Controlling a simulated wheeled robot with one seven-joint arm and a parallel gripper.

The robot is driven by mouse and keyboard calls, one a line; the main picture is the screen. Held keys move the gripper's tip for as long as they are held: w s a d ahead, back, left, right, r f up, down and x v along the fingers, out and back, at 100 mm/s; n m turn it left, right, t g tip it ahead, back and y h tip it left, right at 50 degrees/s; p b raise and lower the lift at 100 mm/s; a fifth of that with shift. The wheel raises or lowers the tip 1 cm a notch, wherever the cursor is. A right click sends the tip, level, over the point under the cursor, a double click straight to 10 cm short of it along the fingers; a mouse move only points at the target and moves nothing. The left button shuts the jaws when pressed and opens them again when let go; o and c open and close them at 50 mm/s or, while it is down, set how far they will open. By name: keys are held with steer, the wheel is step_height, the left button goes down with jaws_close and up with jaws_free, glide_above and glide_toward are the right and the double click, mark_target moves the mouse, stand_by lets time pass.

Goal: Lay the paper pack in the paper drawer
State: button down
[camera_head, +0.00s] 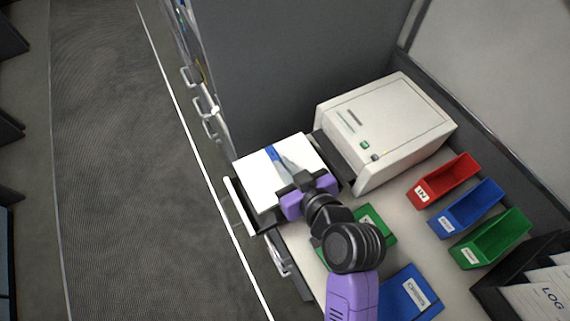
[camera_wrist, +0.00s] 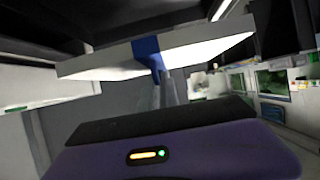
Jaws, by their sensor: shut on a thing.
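The paper pack is a white flat slab (camera_head: 256,176) with a blue band across it. My purple gripper (camera_head: 285,167) is shut on the pack near the band. In the wrist view the pack (camera_wrist: 100,66) spans the picture in front of my gripper (camera_wrist: 165,95), with the blue band at the fingers. The paper drawer (camera_head: 236,205) shows as a dark, light-fronted tray under and beside the pack, at the counter's left edge. The pack covers most of the drawer. I cannot tell whether the pack touches the drawer floor.
A beige printer (camera_head: 395,125) stands behind, with a dark slot facing the pack. Red (camera_head: 445,180), blue (camera_head: 468,209) and green (camera_head: 492,240) bins line the right. A green binder (camera_head: 372,222) and a blue binder (camera_head: 408,294) lie near my arm. The floor aisle at left is clear.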

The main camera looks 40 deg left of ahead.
steer(key=shift+f+b, duration=3.75)
steer(key=shift+f, duration=1.05)
steer(key=c, duration=1.5)
jaws_free()
steer(key=shift+d, duration=0.15)
steer(key=v, duration=0.7)
steer(key=shift+s+d+r, duration=0.15)
steer(key=shift+s+d, duration=0.05)
